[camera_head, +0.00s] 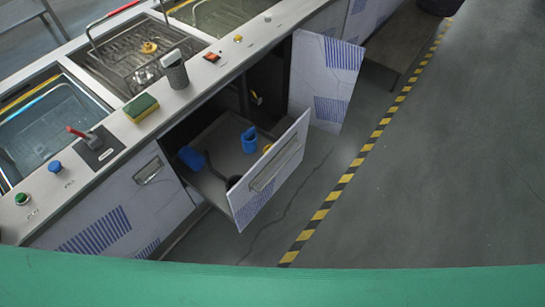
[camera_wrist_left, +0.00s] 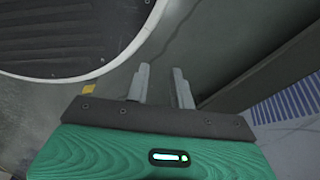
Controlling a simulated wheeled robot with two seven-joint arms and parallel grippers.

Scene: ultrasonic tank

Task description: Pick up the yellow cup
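A small yellow thing (camera_head: 267,148), possibly the yellow cup, shows in the head view inside the open drawer (camera_head: 222,148), close behind its front panel. The panel hides part of it, so its full shape cannot be told. A blue cup (camera_head: 249,140) stands beside it. My left gripper (camera_wrist_left: 160,85) shows only in the left wrist view, with its two fingers apart and nothing between them. Neither gripper shows in the head view, and no cup shows in the left wrist view.
The drawer juts out below the counter, beside an open cabinet door (camera_head: 325,75). A blue object (camera_head: 190,158) with a dark handle lies in the drawer. A sponge (camera_head: 141,107) and a grey perforated cup (camera_head: 175,70) stand on the counter. The floor (camera_head: 440,190) at right is clear.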

